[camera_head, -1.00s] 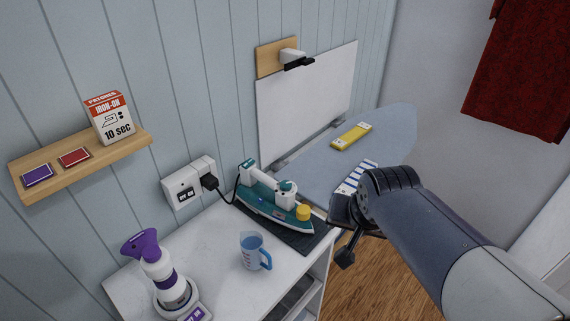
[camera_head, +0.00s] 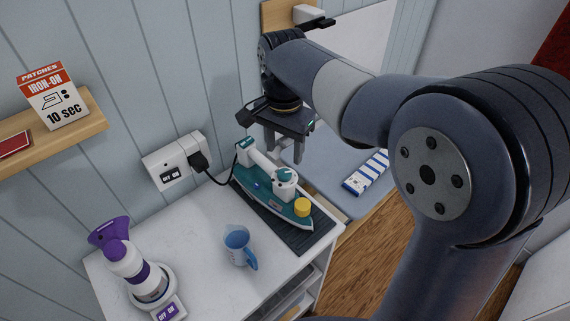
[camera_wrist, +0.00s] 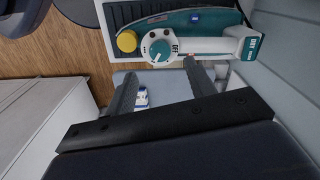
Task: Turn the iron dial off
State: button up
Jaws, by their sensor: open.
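The teal and white iron (camera_head: 262,187) rests on a dark mat (camera_head: 290,233) at the counter's right end. Its white dial (camera_head: 286,177) is on top, beside a yellow knob (camera_head: 302,206). In the wrist view the dial (camera_wrist: 160,48) lies just beyond my fingertips, with "OFF" lettering at its right edge. I cannot read its pointer setting clearly. My gripper (camera_head: 284,154) hangs fingers down behind the iron, apart from the dial. Its two fingers (camera_wrist: 160,76) are spread and hold nothing.
A blue measuring cup (camera_head: 237,246) and a purple and white steamer (camera_head: 130,262) stand on the white counter (camera_head: 205,235). The iron's cord runs to a wall outlet (camera_head: 176,160). A blue ironing board (camera_head: 330,165) with a blue and white box (camera_head: 367,173) lies behind.

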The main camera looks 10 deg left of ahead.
aim_at(285, 172)
notch_tip(285, 172, down, 7)
jog(key=shift+r, duration=0.1)
dwell(0.3)
jog(key=c, duration=1)
